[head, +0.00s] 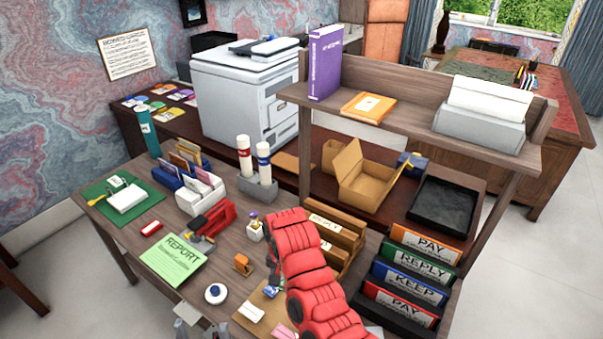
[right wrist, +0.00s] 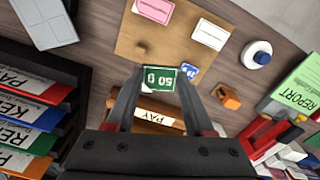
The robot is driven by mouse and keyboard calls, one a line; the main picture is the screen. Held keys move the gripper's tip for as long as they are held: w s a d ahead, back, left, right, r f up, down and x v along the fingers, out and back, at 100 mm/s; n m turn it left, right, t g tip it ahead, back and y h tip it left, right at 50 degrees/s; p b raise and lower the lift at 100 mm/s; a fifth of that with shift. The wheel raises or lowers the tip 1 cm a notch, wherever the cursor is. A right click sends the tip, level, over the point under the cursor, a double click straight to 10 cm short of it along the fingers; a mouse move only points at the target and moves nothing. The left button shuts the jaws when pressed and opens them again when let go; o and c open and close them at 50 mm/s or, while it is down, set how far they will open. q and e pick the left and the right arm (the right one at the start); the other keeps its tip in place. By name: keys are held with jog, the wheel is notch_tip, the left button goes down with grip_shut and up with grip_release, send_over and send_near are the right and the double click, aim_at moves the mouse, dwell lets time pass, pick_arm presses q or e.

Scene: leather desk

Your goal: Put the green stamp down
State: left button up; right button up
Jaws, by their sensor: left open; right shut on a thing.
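The green stamp (right wrist: 158,78), a green block with white "50 g" markings, is between the fingertips of my right gripper (right wrist: 158,88) in the right wrist view. The gripper is shut on it. It shows over the near edge of a brown mat (right wrist: 126,45); I cannot tell whether it touches the mat or the desk. In the head view my red right arm hides the stamp and the right gripper. A blue stamp (right wrist: 189,73) is just beside the green one. My left gripper (head: 190,331) is open and empty at the bottom edge of the head view.
A pink card (right wrist: 154,18) and a white card (right wrist: 211,33) lie on the mat. An orange object (head: 243,264) and a round white item (head: 215,294) stand left of it. Wooden letter trays (head: 335,230) and labelled binders (head: 415,270) crowd the right side.

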jog(key=w+d+r+n+b, duration=0.2)
jog(key=w+d+r+b, duration=0.2)
jog(key=w+d+r, duration=0.4)
jog(key=d+r+n+b, duration=0.1)
jog(key=d+r+b, duration=0.2)
jog(key=d, duration=1)
jog(key=shift+r, duration=0.7)
jog(key=shift+s+d, duration=0.1)
